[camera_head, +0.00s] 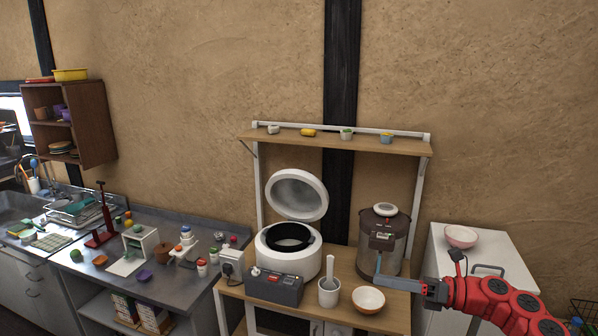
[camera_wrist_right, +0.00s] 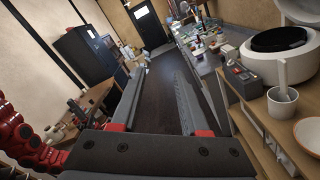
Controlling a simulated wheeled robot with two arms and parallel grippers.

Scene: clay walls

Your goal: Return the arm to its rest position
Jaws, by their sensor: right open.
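My right arm, red with dark joints, comes in from the lower right in the head view. My left gripper is in neither view.
A pink bowl (camera_head: 460,236) sits on the white cabinet (camera_head: 500,258) at right.

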